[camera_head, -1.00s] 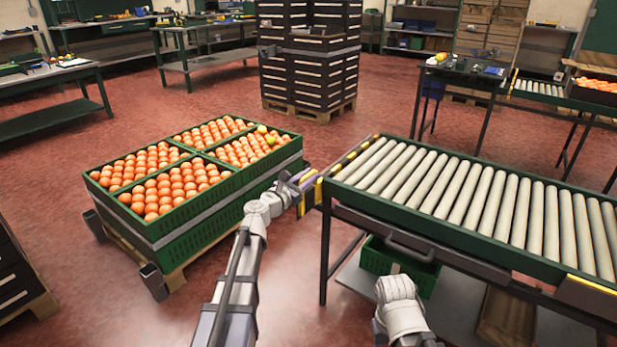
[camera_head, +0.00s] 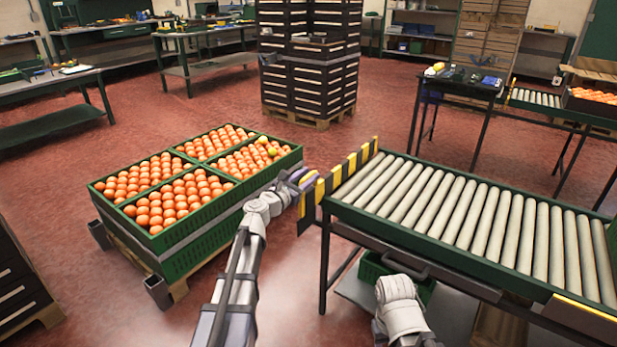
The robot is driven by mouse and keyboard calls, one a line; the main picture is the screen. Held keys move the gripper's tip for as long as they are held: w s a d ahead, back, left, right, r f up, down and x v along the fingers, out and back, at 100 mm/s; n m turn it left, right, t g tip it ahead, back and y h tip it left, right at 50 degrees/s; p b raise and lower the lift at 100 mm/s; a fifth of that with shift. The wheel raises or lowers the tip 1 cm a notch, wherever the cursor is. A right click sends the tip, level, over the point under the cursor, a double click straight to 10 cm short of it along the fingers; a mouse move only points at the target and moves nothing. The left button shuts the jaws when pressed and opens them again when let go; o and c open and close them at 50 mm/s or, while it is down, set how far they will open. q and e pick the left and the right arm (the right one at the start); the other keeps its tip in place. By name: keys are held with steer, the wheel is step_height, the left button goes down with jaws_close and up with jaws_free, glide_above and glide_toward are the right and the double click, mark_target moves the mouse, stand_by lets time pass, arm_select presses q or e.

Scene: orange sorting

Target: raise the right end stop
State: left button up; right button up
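A yellow-and-black striped end stop (camera_head: 350,167) stands upright along the left end of the roller conveyor (camera_head: 470,213). Its top edge is above the rollers. My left gripper (camera_head: 306,182) is at the near end of this striped plate, touching it or very close. Its fingers are small and partly merge with the stripes, so I cannot tell whether they are shut on it. My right arm shows low in the middle, in front of the conveyor's near side. Its gripper does not show.
Green crates of oranges (camera_head: 176,243) stand on a pallet left of the conveyor. A green bin (camera_head: 375,268) sits on the shelf below the conveyor. A dark crate stack (camera_head: 310,85) and a small table (camera_head: 461,82) stand behind. Red floor lies open between them.

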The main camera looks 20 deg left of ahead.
arm_select(q)
steer(key=shift+o, duration=0.9)
steer(key=shift+d, duration=0.1)
steer(key=shift+s, duration=0.15)
steer(key=v, duration=0.7)
steer(key=shift+s, duration=0.3)
steer(key=shift+a+f, duration=0.1)
steer(key=shift+a, duration=0.1)
